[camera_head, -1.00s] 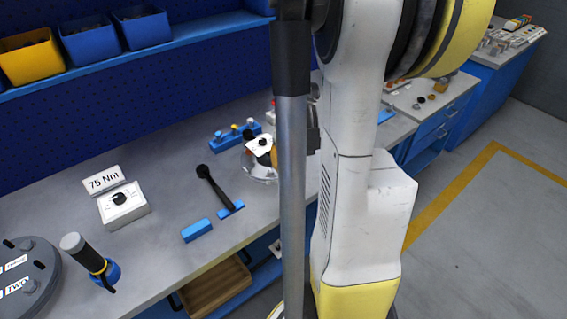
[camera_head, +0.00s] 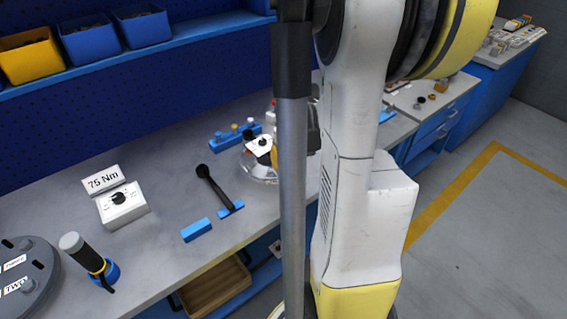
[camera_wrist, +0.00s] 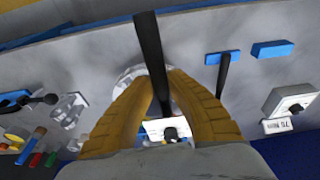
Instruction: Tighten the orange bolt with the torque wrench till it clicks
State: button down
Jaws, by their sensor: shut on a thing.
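My gripper (camera_wrist: 163,78) has yellow-brown fingers closed around a long black bar, which looks like a wrench handle (camera_wrist: 149,42). In the wrist view the bar runs up past the fingertips. A clear, round flanged shell (camera_wrist: 130,76) shows behind the fingers; it also shows in the head view (camera_head: 259,171), partly hidden by a grey post of mine. I cannot make out the orange bolt or whether the held tool sits on it. A second black wrench (camera_head: 215,188) lies on the bench with one end on a blue rest (camera_head: 231,209).
A white box with a dial (camera_head: 123,206) stands by a 75 Nm sign (camera_head: 103,179). A grey-handled tool (camera_head: 84,250) stands in a blue holder near a round grey plate (camera_head: 33,262). A blue block (camera_head: 197,230) lies near the front edge. A blue rack (camera_head: 236,136) stands behind the shell.

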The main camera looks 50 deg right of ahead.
jog(key=shift+s+b+x, duration=0.25)
jog(key=shift+b+x, duration=0.8)
jog(key=shift+x, duration=0.1)
jog(key=shift+a+f, duration=0.1)
jog(key=shift+a, duration=0.1)
jog(key=w+a+m+h, duration=0.1)
jog(key=w+a+m, duration=0.2)
jog(key=a+m, duration=0.2)
jog(key=a, duration=0.2)
jog(key=shift+w+a+g, duration=0.3)
jog(key=shift+w, duration=0.1)
dwell(0.9)
jog(key=shift+s+d+f, duration=0.1)
jog(key=shift+s+d+n, duration=0.3)
jog(key=shift+s+d, duration=0.15)
jog(key=shift+d, duration=0.15)
dwell(0.4)
